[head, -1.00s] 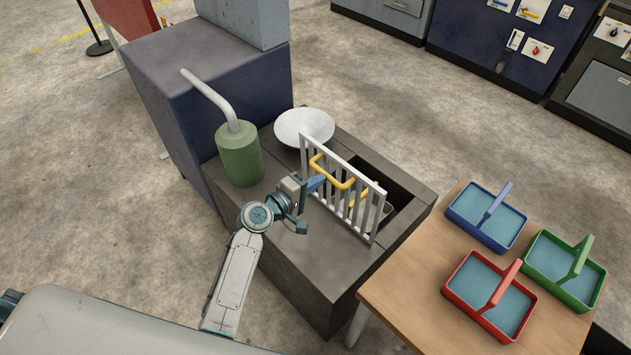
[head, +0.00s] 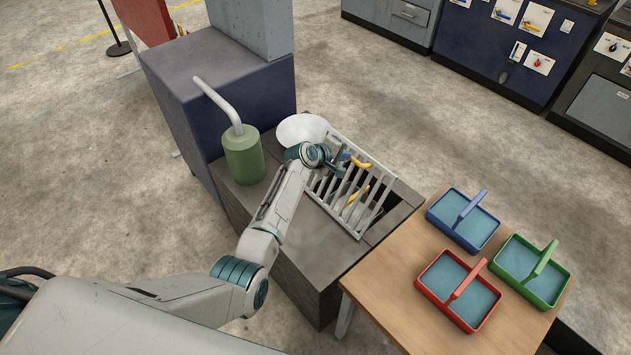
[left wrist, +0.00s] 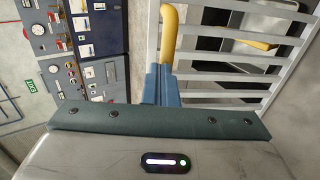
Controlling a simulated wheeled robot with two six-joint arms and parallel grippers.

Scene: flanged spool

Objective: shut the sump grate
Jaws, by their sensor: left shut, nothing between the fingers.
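The sump grate (head: 345,207) is a pale barred panel with a yellow handle (head: 361,164). It stands tilted over the dark sump opening (head: 397,196) in the grey block, its far edge still raised. My left gripper (head: 343,159) is shut and empty, at the grate's upper part near the handle. In the left wrist view the blue fingertips (left wrist: 161,84) are together at the end of the yellow handle (left wrist: 168,38); I cannot tell whether they touch it. A second yellow piece (left wrist: 248,42) shows behind the bars. My right gripper is out of view.
A white dish (head: 299,129) and a green canister with a bent pipe (head: 243,158) stand left of the grate. A wooden table (head: 392,290) at right holds blue (head: 463,221), red (head: 459,290) and green (head: 534,271) baskets.

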